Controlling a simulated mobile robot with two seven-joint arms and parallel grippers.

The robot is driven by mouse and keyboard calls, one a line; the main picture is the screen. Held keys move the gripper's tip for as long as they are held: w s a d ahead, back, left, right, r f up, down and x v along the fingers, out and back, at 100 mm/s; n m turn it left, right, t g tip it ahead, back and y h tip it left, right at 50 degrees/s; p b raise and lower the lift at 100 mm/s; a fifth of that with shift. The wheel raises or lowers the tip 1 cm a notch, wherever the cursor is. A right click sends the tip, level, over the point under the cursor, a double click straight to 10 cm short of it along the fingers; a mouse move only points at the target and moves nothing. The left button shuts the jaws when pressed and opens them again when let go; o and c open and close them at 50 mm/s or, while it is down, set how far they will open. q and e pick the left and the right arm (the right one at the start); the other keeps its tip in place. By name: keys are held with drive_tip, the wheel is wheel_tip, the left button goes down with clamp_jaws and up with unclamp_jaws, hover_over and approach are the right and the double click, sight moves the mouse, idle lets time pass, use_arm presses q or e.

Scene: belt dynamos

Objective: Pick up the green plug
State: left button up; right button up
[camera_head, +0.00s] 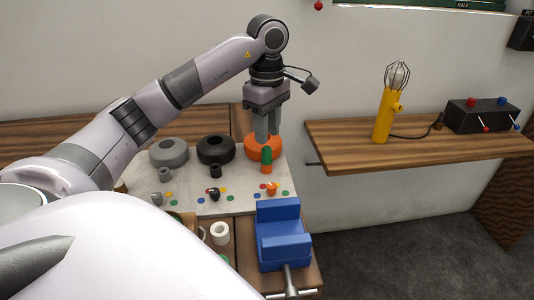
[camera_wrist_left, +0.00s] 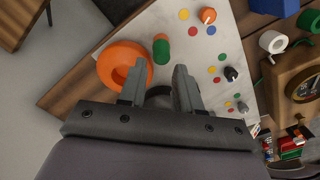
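The green plug (camera_head: 267,153) stands upright in a small orange socket (camera_head: 267,169) in front of a thick orange ring (camera_head: 252,149). In the left wrist view the green plug (camera_wrist_left: 161,51) lies just beyond my fingertips, with the orange ring (camera_wrist_left: 112,62) to its left. My left gripper (camera_head: 267,139) points down over the board, just behind the plug in the head view. In the left wrist view its fingers (camera_wrist_left: 158,80) are apart with a gap between them, and they do not hold the plug. My right gripper is not in view.
Grey (camera_head: 169,152) and black (camera_head: 215,149) rings stand left on the pale board (camera_head: 240,202), with coloured dots and knobs in front. A blue vise (camera_head: 283,235) stands nearer. A shelf at right holds a yellow lamp (camera_head: 382,115) and a black switch box (camera_head: 480,116).

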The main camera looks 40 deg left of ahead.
sight(267, 147)
use_arm(q)
drive_tip(key=shift+s+f, duration=0.15)
drive_tip(key=shift+f, duration=2.85)
drive_tip(key=shift+c, duration=0.3)
clamp_jaws()
drive_tip(key=shift+r, duration=0.1)
drive_tip(key=shift+r, duration=0.4)
wheel_tip(267, 147, up, 6)
drive_tip(key=shift+f+p, duration=0.15)
drive_tip(key=shift+p, duration=0.35)
wheel_tip(267, 147, up, 13)
drive_tip(key=p, duration=0.5)
drive_tip(key=shift+r, duration=0.2)
